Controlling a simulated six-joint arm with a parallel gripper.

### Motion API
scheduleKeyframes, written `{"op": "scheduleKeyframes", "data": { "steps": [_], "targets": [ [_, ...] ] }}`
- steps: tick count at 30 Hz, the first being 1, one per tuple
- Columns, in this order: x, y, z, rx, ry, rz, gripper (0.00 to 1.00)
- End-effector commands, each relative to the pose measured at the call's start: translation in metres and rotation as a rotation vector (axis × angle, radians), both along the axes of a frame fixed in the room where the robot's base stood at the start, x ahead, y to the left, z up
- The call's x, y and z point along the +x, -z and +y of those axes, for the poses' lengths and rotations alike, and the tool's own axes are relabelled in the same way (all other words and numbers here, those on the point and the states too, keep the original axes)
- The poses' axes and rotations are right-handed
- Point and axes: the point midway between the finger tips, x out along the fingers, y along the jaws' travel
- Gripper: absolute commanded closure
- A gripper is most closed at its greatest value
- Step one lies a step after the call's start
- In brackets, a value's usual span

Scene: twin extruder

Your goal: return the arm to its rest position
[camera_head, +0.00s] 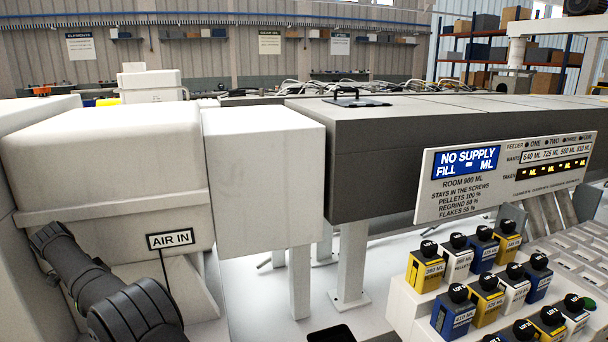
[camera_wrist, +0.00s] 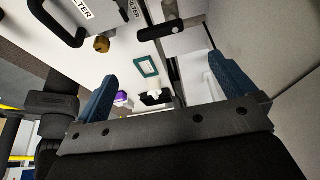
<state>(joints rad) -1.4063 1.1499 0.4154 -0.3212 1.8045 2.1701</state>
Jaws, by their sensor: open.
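My gripper (camera_wrist: 162,68) shows in the wrist view with its two blue fingers spread wide. Nothing is held between them. Beyond the fingers lie a white surface, a teal square frame (camera_wrist: 149,66) and a small purple and white item (camera_wrist: 123,100), all apart from the fingers. In the head view, dark links of my arm (camera_head: 135,312) reach in at the lower left, beside the white machine housing (camera_head: 105,150) and in front of its base. The gripper itself does not show in the head view.
The grey extruder body (camera_head: 420,140) and a display panel (camera_head: 505,175) fill the right. Several labelled bottles (camera_head: 425,268) stand on a stepped rack. In the wrist view, a black handle (camera_wrist: 62,25) and brass knob (camera_wrist: 102,44) are nearby.

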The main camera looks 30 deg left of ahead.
Motion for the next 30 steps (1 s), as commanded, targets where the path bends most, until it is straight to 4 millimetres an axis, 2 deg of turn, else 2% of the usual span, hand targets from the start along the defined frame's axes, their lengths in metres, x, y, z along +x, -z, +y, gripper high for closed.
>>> {"op": "scheduleKeyframes", "data": {
  "steps": [8,17,30],
  "targets": [
    [-0.009,-0.028,0.008,0.001,0.000,0.000,0.00],
    [0.002,0.007,-0.003,-0.003,0.000,0.000,0.00],
    [0.025,0.088,-0.027,-0.005,-0.001,0.000,0.00]
  ]
}}
